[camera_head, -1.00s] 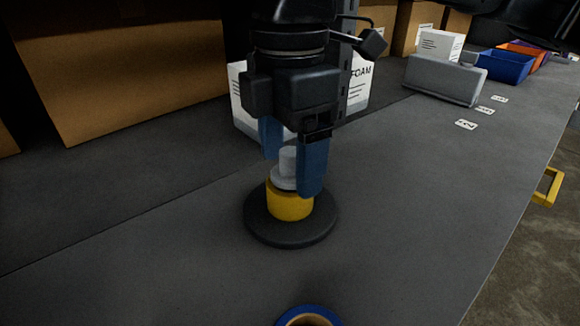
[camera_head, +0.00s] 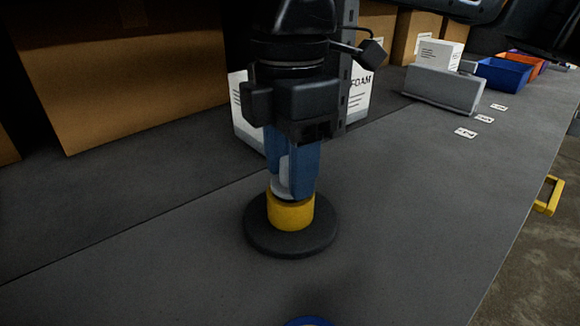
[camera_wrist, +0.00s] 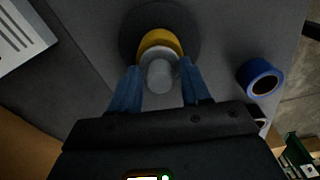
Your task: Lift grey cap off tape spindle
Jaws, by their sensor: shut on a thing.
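The grey cap (camera_head: 281,188) sits at the top of the yellow tape (camera_head: 290,212) on the round black base (camera_head: 262,240) of the spindle. My gripper (camera_head: 292,190) points down from above, with its blue fingers shut on the cap's knob. In the wrist view the cap (camera_wrist: 159,76) lies between the two fingers (camera_wrist: 158,88), with the yellow tape (camera_wrist: 158,38) and black base behind it. The fingers hide much of the cap in the head view. I cannot see a gap between cap and tape.
A blue tape roll (camera_wrist: 260,78) lies on the bench beside the spindle. A white FOAM box (camera_head: 243,115) stands behind my gripper. A grey holder (camera_head: 444,88), a blue bin (camera_head: 503,73) and small labels (camera_head: 466,133) are at the back right.

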